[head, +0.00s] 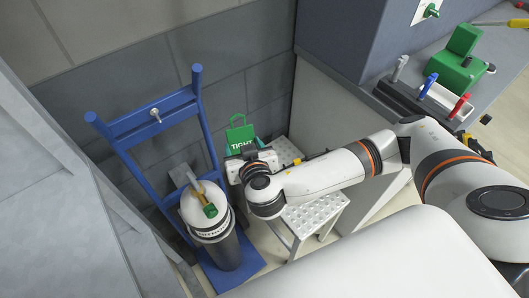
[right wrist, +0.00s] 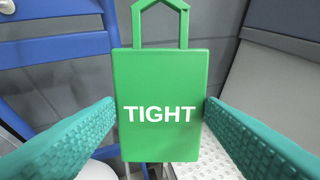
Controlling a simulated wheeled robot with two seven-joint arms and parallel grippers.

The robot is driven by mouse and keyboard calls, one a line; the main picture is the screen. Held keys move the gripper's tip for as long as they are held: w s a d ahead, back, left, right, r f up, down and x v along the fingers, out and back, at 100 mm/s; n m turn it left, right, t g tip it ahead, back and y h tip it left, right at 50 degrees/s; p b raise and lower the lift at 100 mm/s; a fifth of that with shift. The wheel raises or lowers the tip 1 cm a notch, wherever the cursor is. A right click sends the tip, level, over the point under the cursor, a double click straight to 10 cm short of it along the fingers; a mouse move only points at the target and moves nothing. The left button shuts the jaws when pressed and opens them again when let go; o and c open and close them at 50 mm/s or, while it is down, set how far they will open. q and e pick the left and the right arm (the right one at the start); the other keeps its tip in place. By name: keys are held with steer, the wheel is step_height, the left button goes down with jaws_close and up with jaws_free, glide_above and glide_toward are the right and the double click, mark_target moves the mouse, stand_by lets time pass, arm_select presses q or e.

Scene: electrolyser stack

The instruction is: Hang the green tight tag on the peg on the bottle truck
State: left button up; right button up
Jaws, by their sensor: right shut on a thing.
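The green tag (head: 241,138) reads TIGHT and has a loop handle at its top. In the right wrist view the tag (right wrist: 160,95) is upright between the two teal fingers of my right gripper (right wrist: 160,135), which is shut on its side edges. In the head view my right gripper (head: 248,152) is right of the blue bottle truck (head: 203,120). The peg (head: 155,115) is a small metal knob on the truck's upper crossbar, left of the tag and apart from it. My left gripper is not in view.
A grey gas bottle (head: 222,248) with a valve stands on the truck. A white perforated step (head: 310,215) is below my right arm. A grey tiled wall is behind the truck.

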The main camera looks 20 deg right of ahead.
steer(key=a+t+b, duration=0.1)
steer(key=a, duration=0.3)
steer(key=a+t+b, duration=0.1)
steer(key=a+t, duration=0.1)
steer(key=a, duration=0.3)
steer(key=a+n+t+b, duration=0.1)
steer(key=a, duration=0.4)
steer(key=shift+w+r+t+y+b, duration=0.3)
steer(key=shift+w+r+b, duration=0.05)
steer(key=shift+r+b, duration=0.05)
arm_select(q)
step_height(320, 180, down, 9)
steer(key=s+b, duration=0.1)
steer(key=b, duration=0.3)
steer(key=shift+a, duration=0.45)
arm_select(e)
steer(key=w+a+f, duration=0.1)
steer(key=w+a, duration=0.1)
steer(key=w, duration=0.7)
steer(key=shift+a+f, duration=0.15)
steer(key=shift+a, duration=0.2)
steer(key=shift+w, duration=0.1)
